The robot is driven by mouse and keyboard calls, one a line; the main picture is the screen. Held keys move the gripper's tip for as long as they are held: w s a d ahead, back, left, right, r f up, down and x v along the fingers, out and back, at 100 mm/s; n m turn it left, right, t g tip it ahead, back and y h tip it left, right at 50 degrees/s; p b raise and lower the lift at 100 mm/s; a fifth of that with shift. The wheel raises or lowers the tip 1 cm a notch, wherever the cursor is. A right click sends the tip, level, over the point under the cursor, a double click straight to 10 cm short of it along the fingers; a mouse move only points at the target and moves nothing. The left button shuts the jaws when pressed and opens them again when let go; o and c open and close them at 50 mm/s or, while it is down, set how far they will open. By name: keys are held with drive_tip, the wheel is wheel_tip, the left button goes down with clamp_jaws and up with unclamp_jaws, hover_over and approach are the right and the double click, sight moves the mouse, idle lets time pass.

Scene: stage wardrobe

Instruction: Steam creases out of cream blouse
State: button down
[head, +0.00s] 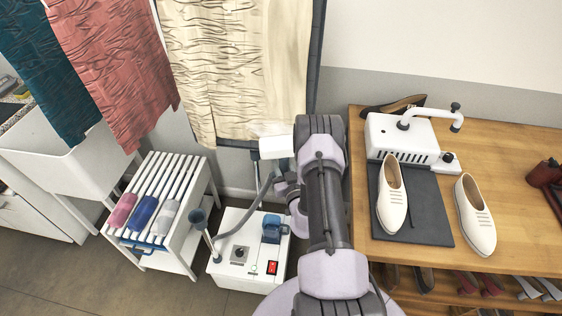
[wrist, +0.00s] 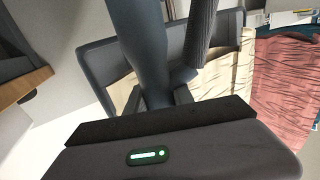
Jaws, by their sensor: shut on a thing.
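The cream blouse (head: 225,60) hangs flat at the back centre in the head view, with wavy creases over most of its visible face. Its right part looks smoother. In the wrist view the cream cloth (wrist: 222,78) shows behind the tool. My gripper (wrist: 157,98) is shut on the blue-grey handle of the steamer wand (wrist: 143,45). In the head view the wand's pale head (head: 274,149) is at the blouse's lower right edge; I cannot tell if it touches. My arm hides part of the gripper there.
The white steamer base (head: 235,262) stands on the floor, its grey hose (head: 262,192) rising to the wand. A slatted white rack (head: 160,205) with rolled cloths stands left. A wooden table (head: 515,130) with white shoes is right. Pink (head: 110,65) and teal (head: 45,65) garments hang left.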

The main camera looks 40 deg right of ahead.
wheel_tip(320, 180, down, 5)
drive_tip(key=b, duration=0.4)
idle(0.3)
drive_tip(key=s+a+p, duration=0.1)
drive_tip(key=s+a, duration=0.3)
drive_tip(key=shift+a, duration=0.3)
